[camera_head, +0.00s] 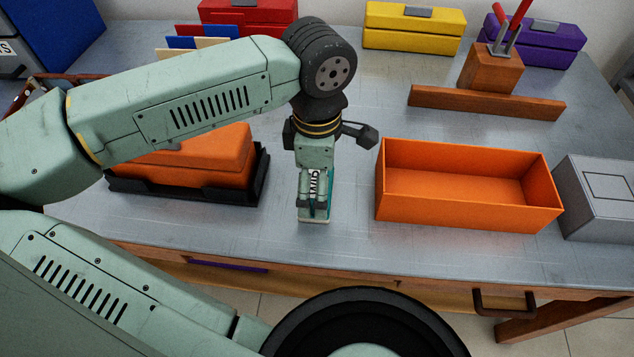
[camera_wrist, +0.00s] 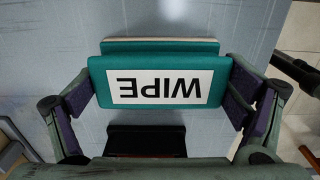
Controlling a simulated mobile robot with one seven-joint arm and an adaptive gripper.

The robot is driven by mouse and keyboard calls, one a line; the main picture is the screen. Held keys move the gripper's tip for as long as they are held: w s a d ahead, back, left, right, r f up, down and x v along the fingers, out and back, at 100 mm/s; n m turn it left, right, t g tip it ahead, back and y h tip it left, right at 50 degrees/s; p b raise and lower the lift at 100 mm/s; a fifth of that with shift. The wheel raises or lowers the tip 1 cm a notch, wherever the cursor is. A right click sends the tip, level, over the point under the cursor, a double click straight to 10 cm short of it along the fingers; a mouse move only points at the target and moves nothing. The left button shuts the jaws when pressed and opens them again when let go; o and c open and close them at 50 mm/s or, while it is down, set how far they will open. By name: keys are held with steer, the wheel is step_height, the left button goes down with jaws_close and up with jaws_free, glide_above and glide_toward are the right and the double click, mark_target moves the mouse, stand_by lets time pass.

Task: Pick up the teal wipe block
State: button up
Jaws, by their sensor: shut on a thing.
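The teal wipe block (camera_wrist: 160,67) is in the wrist view, with a white label reading WIPE, upside down there, and a pale layer along its far edge. My gripper (camera_wrist: 161,92) is shut on it, with one purple finger pad against each short end. In the head view, my gripper (camera_head: 315,203) points down near the front middle of the table.
An open, empty orange bin (camera_head: 468,212) stands right of my gripper. An orange case (camera_head: 190,160) in a black tray (camera_head: 240,194) lies to the left. A grey box (camera_head: 600,200) is at the far right. A wooden stand (camera_head: 487,101) and coloured cases are behind.

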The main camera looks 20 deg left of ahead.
steer(key=shift+r, duration=0.1)
step_height(320, 180, up, 10)
steer(key=shift+f+b, duration=0.1)
steer(key=shift+b, duration=0.45)
steer(key=o, duration=0.6)
steer(key=c, duration=0.4)
